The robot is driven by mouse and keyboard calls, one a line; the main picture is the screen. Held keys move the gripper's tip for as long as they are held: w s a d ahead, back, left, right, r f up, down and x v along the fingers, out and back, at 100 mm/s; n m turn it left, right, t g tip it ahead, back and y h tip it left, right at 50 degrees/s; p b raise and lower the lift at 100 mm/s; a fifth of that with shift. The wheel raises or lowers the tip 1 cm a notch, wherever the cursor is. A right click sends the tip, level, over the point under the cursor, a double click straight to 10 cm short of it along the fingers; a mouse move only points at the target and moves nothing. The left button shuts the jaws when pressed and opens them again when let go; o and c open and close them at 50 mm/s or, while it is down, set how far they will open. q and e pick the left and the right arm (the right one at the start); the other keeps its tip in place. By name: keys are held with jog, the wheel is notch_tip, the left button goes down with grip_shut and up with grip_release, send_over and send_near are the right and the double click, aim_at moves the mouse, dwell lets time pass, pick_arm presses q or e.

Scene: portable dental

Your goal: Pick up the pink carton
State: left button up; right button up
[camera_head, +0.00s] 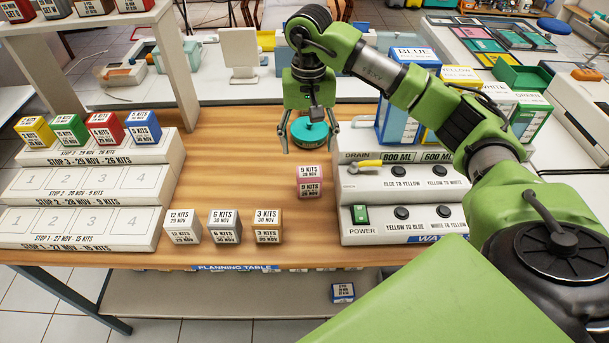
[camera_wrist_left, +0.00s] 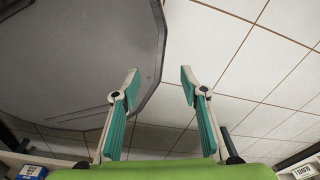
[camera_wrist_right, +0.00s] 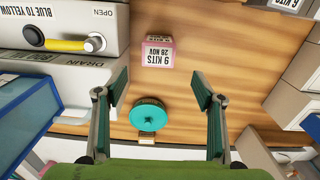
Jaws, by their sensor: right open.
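The pink carton (camera_head: 309,182), labelled 9 KITS 28 NOV, stands on the wooden planning table (camera_head: 240,120), left of the drain box. It also shows in the right wrist view (camera_wrist_right: 157,54), beyond the fingertips and about centred between them. My right gripper (camera_head: 310,146) is open and empty, pointing down over the table behind the carton. In its own view the fingers (camera_wrist_right: 160,90) are spread wide, apart from the carton. My left gripper (camera_wrist_left: 160,82) is open and empty above the floor; it is outside the head view.
A round teal-topped object (camera_head: 309,132) sits below my right gripper. The stepped rack (camera_head: 85,190) is at left; the drain box (camera_head: 400,195) at right. Bare table lies around the pink carton.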

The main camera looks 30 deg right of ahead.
send_over(309, 172)
jog(key=w, duration=0.1)
notch_tip(309, 172, down, 4)
jog(key=shift+a+f+p, duration=0.1)
jog(key=shift+p, duration=0.2)
jog(key=f, duration=0.1)
jog(key=s+f, duration=0.1)
jog(key=f, duration=0.1)
jog(key=shift+w+f+p, duration=0.1)
jog(key=shift+f+p, duration=0.2)
jog(key=shift+f, duration=0.35)
notch_tip(309, 172, down, 4)
jog(key=shift+r+p, duration=0.25)
jog(key=shift+p, duration=0.7)
jog(key=shift+d+f, duration=0.2)
jog(key=shift+f, duration=0.35)
pick_arm(q)
notch_tip(309, 172, up, 3)
jog(key=shift+w+a+r, duration=0.1)
pick_arm(e)
jog(key=c, duration=1.2)
